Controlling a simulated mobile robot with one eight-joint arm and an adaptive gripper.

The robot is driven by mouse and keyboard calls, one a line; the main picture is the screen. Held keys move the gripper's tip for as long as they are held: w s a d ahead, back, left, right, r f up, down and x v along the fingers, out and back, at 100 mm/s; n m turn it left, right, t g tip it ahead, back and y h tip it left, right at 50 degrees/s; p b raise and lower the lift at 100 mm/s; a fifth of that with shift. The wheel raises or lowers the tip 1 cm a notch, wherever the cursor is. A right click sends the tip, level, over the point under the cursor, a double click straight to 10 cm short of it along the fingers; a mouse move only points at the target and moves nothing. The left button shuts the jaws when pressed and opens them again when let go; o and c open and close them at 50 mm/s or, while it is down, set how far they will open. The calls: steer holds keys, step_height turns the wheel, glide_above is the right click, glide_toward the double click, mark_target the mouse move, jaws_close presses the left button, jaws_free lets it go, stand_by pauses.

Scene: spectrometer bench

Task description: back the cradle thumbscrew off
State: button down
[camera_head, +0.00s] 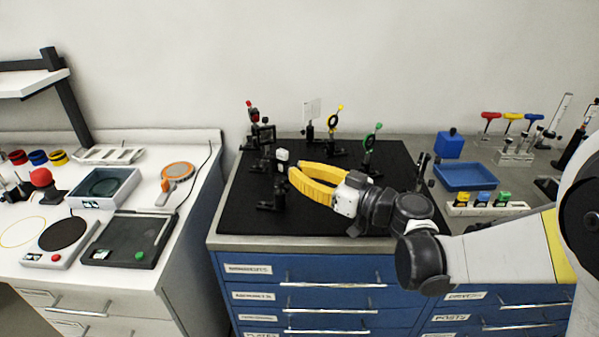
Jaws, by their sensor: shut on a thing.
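My gripper (294,169) reaches in from the right over the black breadboard (240,212), with its yellow fingers pointing left. Its fingertips are at a dark optical mount with a small white block (282,155) on top. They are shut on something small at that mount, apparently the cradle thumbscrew. The screw is hidden by the fingertips and too small to make out. Another black mount (270,203) stands just in front of the fingers.
A blue tray (465,176) and blue box (449,144) are at the right. The breadboard's front left is clear.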

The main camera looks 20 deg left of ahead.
steer(key=n, duration=1)
steer(key=shift+n, duration=0.4)
steer(key=n, duration=0.3)
steer(key=shift+n, duration=0.3)
steer(key=n, duration=0.3)
steer(key=shift+n, duration=0.3)
steer(key=n, duration=0.3)
steer(key=shift+n, duration=0.3)
steer(key=n, duration=0.5)
steer(key=shift+n, duration=0.7)
steer(key=c, duration=1.4)
jaws_free()
